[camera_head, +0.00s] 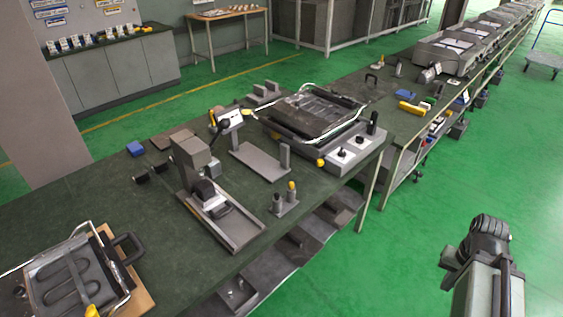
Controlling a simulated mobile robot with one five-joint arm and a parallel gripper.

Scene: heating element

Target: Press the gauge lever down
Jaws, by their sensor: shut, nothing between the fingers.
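A grey press-like gauge stand (195,165) stands on the green workbench. A black lever (213,118) rises behind it, beside a white-faced box (230,119) with a yellow knob. A dark rod with round black ends (152,172) sticks out to the left of the stand. I cannot tell for certain which of these is the gauge lever. My gripper (490,228) is at the lower right, over the green floor, well apart from the bench. It looks shut and empty; its fingertips are hard to make out.
A heating-element fixture (58,272) lies at the bench's near left. Another fixture (318,108) with a control box (352,150) sits at the back right. A small holder with two upright pins (286,203) stands near the front edge. The floor (400,250) between bench and arm is clear.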

